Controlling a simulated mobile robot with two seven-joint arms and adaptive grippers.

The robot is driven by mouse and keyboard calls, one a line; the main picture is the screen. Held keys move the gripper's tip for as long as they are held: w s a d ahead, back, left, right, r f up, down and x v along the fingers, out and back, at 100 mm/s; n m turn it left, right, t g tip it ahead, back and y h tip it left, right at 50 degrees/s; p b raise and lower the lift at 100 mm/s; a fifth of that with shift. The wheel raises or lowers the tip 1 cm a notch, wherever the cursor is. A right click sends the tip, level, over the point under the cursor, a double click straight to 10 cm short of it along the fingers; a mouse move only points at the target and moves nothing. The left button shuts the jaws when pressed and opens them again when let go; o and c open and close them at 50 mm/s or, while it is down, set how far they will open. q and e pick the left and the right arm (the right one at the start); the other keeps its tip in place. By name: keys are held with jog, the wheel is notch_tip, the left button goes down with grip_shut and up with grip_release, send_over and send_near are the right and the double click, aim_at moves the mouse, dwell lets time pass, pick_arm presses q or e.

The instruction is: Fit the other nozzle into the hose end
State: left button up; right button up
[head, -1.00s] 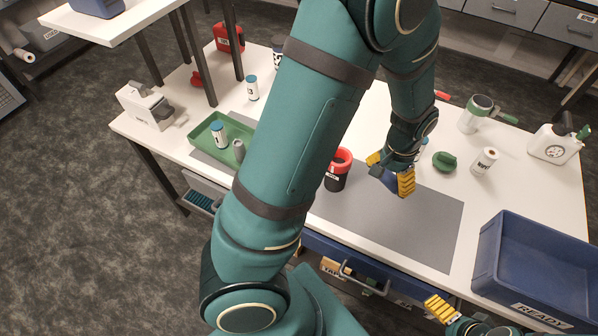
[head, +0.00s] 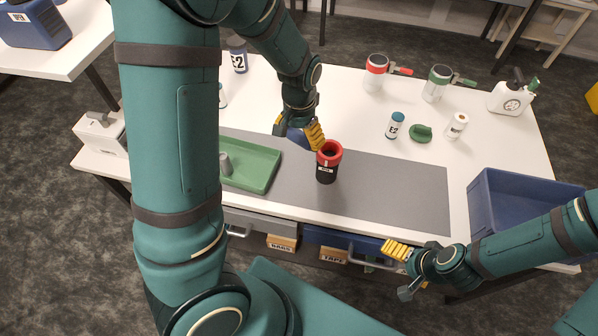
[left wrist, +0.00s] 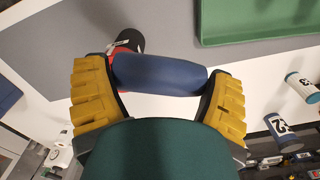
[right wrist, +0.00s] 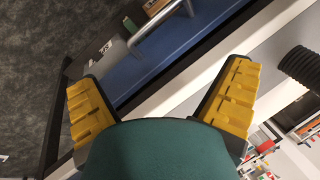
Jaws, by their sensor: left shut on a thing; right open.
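My left gripper (head: 297,133) is shut on a dark blue cylindrical piece (left wrist: 160,75), held crosswise between its fingers. I cannot tell whether this is a nozzle. A small grey tapered piece (head: 225,164), perhaps a nozzle, stands in the green tray (head: 262,170), partly hidden by my arm. A black ribbed hose (right wrist: 300,66) shows in the right wrist view. My right gripper (head: 397,250) is open and empty before the bench's front edge.
A blue bin (head: 482,205) stands at the bench's right end. Behind the grey mat (head: 400,185) are a white bottle (head: 395,125), a green lump (head: 421,133), and red and green handled containers. The mat's right half is clear.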

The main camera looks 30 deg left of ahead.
aim_at(299, 180)
pick_arm(q)
notch_tip(299, 180, down, 18)
jog(key=b, duration=0.4)
jog(key=shift+r, duration=0.15)
jog(key=shift+f, duration=0.2)
jog(key=o, duration=0.8)
jog(key=shift+r, duration=0.1)
notch_tip(299, 180, up, 12)
jog(key=p, duration=0.2)
jog(key=shift+r+p, duration=0.15)
jog(key=shift+p, duration=0.25)
